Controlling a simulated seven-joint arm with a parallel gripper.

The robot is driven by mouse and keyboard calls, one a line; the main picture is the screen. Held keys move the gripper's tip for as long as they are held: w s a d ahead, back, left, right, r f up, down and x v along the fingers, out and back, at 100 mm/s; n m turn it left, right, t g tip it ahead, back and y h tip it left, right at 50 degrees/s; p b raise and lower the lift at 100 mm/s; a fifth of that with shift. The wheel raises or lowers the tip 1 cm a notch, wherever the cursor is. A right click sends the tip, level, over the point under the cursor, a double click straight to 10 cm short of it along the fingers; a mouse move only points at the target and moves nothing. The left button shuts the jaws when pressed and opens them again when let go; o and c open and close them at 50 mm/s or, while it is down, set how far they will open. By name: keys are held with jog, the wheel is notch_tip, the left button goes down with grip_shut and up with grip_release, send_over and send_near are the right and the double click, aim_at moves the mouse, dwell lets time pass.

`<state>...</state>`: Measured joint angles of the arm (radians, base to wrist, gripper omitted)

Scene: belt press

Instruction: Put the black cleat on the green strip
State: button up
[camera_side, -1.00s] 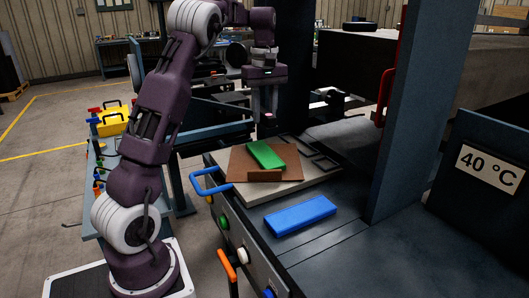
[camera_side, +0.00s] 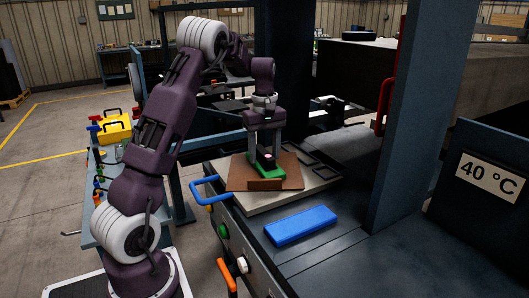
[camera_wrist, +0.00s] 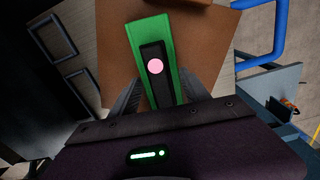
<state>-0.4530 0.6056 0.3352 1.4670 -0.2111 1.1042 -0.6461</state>
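The green strip (camera_side: 270,174) lies on a brown board. In the wrist view the strip (camera_wrist: 150,28) runs away from my gripper. The black cleat (camera_wrist: 155,52), with a pink dot on top, lies lengthwise on the strip, roughly in line with it and nearer its lower end in the picture. My gripper (camera_side: 266,160) is low over the strip. Its two fingers are spread, one to each side of the cleat, and in the wrist view my gripper (camera_wrist: 160,84) shows gaps between fingers and cleat. The cleat's near end is partly hidden by my gripper body.
The brown board (camera_side: 240,181) has a small raised brown block (camera_side: 265,184) at its front edge and sits on a pale plate (camera_side: 322,182). A blue block (camera_side: 300,225) lies on the press table in front. A blue handle (camera_side: 205,190) sticks out left. A blue-grey column (camera_side: 410,120) stands right.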

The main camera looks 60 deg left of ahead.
aim_at(264, 151)
jog(key=shift+r, duration=0.1)
notch_tip(264, 151, up, 11)
jog(key=s+d+r+m+t, duration=0.1)
jog(key=s+d+r+m, duration=0.2)
jog(key=d+r, duration=0.35)
jog(key=s+d+m+t, duration=0.2)
jog(key=s+d+m, duration=0.5)
jog(key=d, duration=0.6)
jog(key=s+d+f+m+t, duration=0.1)
jog(key=s+d+f+m, duration=0.2)
jog(key=s, duration=0.3)
jog(key=s+d+f+m+t, duration=0.1)
jog(key=s+d+f+m, duration=0.2)
jog(key=s, duration=0.4)
jog(key=d+f, duration=0.1)
jog(key=d, duration=0.1)
jog(key=shift+s+d+f+m+t, duration=0.25)
jog(key=shift+d+f+m+t, duration=0.05)
jog(key=shift+d+f+m, duration=0.1)
jog(key=shift+a, duration=0.1)
